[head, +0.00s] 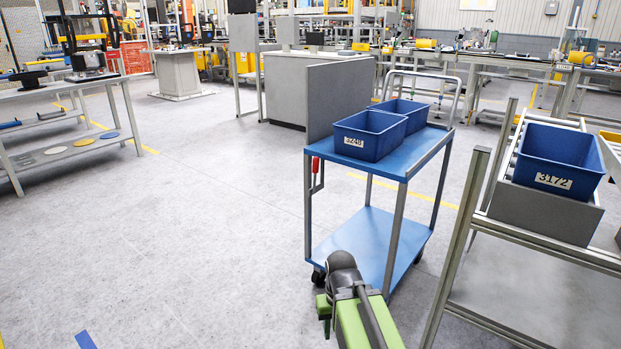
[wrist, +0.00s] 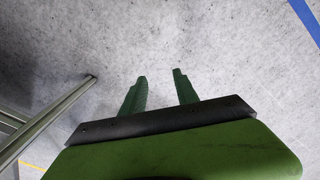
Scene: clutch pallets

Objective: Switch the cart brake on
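The cart (head: 368,228) has blue upper and lower shelves on a grey frame and stands right of centre in the head view. A small red-handled lever (head: 316,166), which looks like the brake, hangs at the cart's left side below the top shelf. Whether it is on or off I cannot tell. My gripper (wrist: 160,74) is open and empty in the wrist view, with two green fingers apart over bare floor. In the head view my green arm is at the bottom, in front of the cart and below the lever. The fingertips are not clearly visible there.
Blue bins, one marked 3248 (head: 369,135), stand on the cart. A roller stand (head: 543,256) with blue bin 3172 (head: 557,160) is close on the right. A grey worktable (head: 66,93) stands at left. The floor left of the cart is clear.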

